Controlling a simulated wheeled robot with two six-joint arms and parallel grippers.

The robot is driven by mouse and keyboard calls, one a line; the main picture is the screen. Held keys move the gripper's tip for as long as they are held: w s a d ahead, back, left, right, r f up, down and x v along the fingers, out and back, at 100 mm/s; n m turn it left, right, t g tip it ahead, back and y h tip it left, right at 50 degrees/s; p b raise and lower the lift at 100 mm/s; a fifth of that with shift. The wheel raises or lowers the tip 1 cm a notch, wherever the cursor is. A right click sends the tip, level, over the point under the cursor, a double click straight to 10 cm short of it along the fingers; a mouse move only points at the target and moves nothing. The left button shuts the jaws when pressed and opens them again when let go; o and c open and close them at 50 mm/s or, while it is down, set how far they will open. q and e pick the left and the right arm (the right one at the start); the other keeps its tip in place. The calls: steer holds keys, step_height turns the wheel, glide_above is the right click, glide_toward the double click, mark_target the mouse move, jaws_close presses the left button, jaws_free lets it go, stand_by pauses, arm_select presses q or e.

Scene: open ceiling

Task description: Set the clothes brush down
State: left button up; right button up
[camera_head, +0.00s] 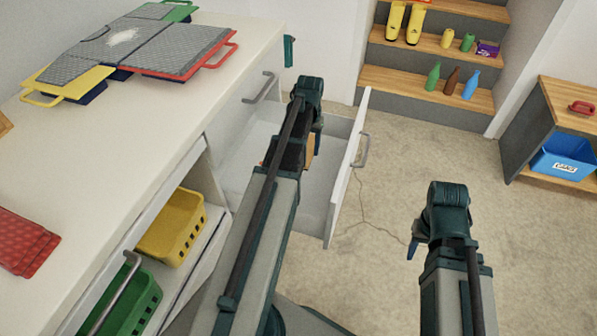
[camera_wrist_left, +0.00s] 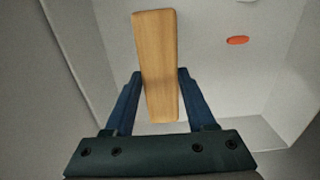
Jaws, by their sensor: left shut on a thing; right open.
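The clothes brush (camera_wrist_left: 156,55), a plain wooden block in this view, is held between the blue fingers of my left gripper (camera_wrist_left: 162,75) in the left wrist view. In the head view a small tan part of the brush (camera_head: 309,151) shows beside my left arm, over the open white drawer (camera_head: 335,207). My arm hides the rest of it and most of the left gripper. Whether the brush touches the drawer floor I cannot tell. My right gripper (camera_head: 413,246) is open and empty over the floor, right of the drawer.
A small red oval thing (camera_wrist_left: 237,40) shows on the pale surface past the brush. The white counter (camera_head: 150,125) carries several grey boards. Yellow (camera_head: 172,228) and green (camera_head: 133,300) baskets sit in an open compartment below. Wooden steps (camera_head: 410,78) with bottles stand behind; floor is open at right.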

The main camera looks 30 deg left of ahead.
arm_select(q)
step_height(320, 180, down, 6)
steer(key=b, duration=0.5)
steer(key=shift+b, duration=0.35)
steer(key=shift+f, duration=0.1)
step_height(320, 180, down, 4)
steer(key=b, duration=0.3)
steer(key=shift+r+b, duration=0.2)
steer(key=shift+b, duration=0.15)
steer(key=shift+f, duration=0.15)
steer(key=o, duration=1.2)
step_height(320, 180, up, 12)
steer(key=p, duration=1.2)
steer(key=shift+r, duration=0.2)
